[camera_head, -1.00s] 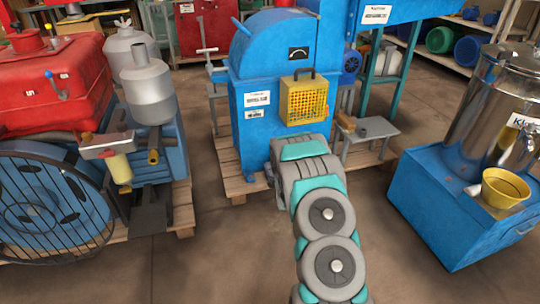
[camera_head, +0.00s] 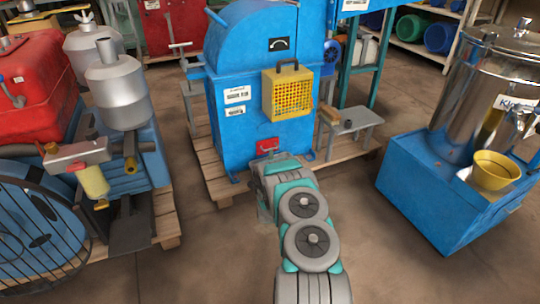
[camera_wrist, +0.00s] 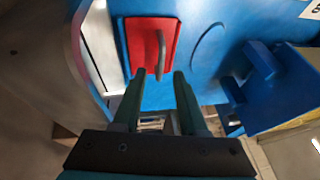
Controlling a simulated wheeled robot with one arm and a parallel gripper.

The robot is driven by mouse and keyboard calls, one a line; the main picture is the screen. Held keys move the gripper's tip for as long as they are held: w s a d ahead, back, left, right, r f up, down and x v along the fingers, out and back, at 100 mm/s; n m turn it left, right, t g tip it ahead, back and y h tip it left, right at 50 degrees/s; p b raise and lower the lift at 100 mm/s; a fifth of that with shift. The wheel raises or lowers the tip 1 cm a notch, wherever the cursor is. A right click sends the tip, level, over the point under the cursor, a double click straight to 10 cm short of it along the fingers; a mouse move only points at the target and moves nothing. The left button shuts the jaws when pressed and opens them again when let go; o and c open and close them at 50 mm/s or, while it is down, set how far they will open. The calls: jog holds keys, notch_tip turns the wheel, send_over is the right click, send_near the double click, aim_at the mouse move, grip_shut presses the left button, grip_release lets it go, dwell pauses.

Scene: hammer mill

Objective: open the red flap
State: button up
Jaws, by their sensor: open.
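The red flap (camera_head: 267,146) is a small red plate low on the front of the blue hammer mill (camera_head: 238,125). In the wrist view the red flap (camera_wrist: 137,40) shows larger, with a grey upright handle on it, and it looks closed against the blue housing. My gripper (camera_wrist: 158,80) is open. Its two teal fingers point at the flap, with the handle's lower end in line with the gap between them. I cannot tell whether they touch the handle. In the head view the fingers are hidden by my own arm.
A yellow mesh box (camera_head: 288,92) hangs on the mill above the flap. The mill stands on a wooden pallet (camera_head: 216,180). A red and blue engine is at the left, and a blue base (camera_head: 425,200) with a steel tank is at the right. The floor between is clear.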

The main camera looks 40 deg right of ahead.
jog(key=shift+x, duration=1.6)
jog(key=shift+a, duration=0.1)
jog(key=shift+c, duration=0.2)
grip_shut()
